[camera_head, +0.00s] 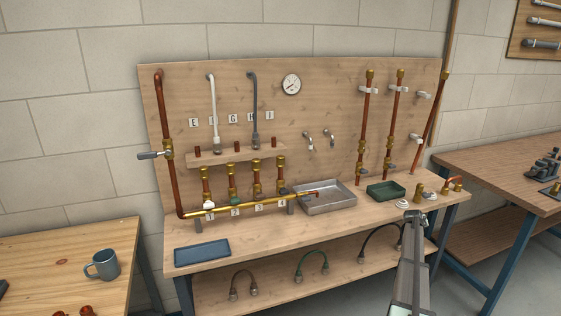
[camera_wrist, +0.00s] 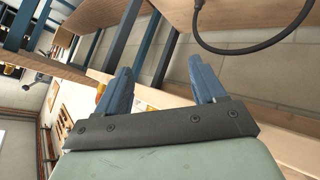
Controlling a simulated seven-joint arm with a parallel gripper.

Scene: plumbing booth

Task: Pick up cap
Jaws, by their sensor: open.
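My gripper (camera_head: 414,217) shows in the head view at the front right edge of the workbench, at the end of my grey arm. In the wrist view the two blue fingers of my gripper (camera_wrist: 160,82) stand wide apart with nothing between them. A short brass fitting (camera_head: 419,190), possibly the cap, stands on the bench just behind my gripper. Small pale round pieces (camera_head: 402,204) lie beside it; I cannot tell whether one is a cap. A brass-coloured piece (camera_wrist: 101,90) is partly hidden behind the left finger in the wrist view.
A green tray (camera_head: 386,191), a metal basin (camera_head: 325,198) and a blue tray (camera_head: 202,252) sit on the workbench (camera_head: 275,239). Hoses (camera_head: 312,264) stand on the lower shelf. Copper pipes (camera_head: 364,130) rise along the backboard.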

